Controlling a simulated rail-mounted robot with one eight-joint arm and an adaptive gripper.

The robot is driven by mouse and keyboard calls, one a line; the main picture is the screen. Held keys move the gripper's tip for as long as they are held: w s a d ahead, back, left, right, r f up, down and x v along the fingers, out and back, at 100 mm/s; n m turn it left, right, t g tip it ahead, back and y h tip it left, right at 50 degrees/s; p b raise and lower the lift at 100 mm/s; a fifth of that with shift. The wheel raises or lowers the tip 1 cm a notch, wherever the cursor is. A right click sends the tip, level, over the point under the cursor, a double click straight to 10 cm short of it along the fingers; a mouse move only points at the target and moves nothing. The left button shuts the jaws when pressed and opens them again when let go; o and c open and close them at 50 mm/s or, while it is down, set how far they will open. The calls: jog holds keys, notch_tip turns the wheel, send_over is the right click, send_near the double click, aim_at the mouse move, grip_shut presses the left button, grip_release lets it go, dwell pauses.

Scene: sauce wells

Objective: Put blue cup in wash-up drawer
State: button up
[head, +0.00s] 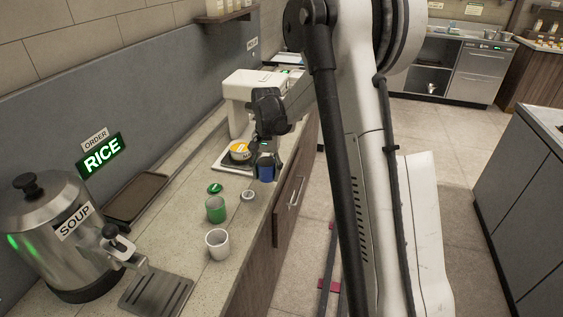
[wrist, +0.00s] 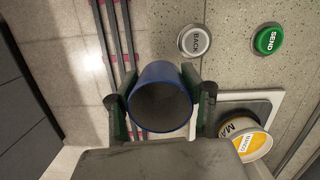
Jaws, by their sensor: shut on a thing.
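The blue cup (head: 266,172) is between the fingers of my gripper (head: 266,158), near the counter's front edge. In the wrist view my gripper (wrist: 160,96) is shut on the blue cup (wrist: 160,108) from both sides. The cup's open mouth faces the camera and its inside looks dark and empty. It overlaps the line between counter and floor. A wooden front with a bar handle (head: 296,194) is below the counter edge and looks closed. No wash-up label is readable, so I cannot tell whether this is the wash-up drawer.
A green cup (head: 215,210) and a white cup (head: 217,245) stand on the counter. A grey BACK button (wrist: 195,41) and green SEND button (wrist: 268,40) are beside my gripper. A yellow-labelled tub (wrist: 254,146) sits on a tray. A soup urn (head: 62,235) stands front left.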

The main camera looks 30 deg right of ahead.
jog(key=w+d+r+m+t+p, duration=0.1)
jog(key=w+d+r+m, duration=0.1)
jog(key=d+m, duration=0.65)
jog(key=w+d+r+m+t+p, duration=0.1)
jog(key=w+d+r+m+t, duration=0.3)
jog(key=m, duration=0.7)
jog(key=w+f, duration=0.2)
jog(key=w, duration=0.1)
jog(key=w+f+g, duration=0.1)
jog(key=w+f, duration=0.2)
jog(key=w+f+g+p, duration=0.1)
jog(key=w+f, duration=0.2)
jog(key=shift+w+a+f, duration=0.2)
jog(key=shift+w+a, duration=0.15)
jog(key=shift+a, duration=0.05)
jog(key=shift+f+p, duration=0.35)
jog(key=shift+f, duration=1.65)
jog(key=shift+f, duration=0.2)
jog(key=o, duration=1.2)
jog(key=shift+r, duration=0.1)
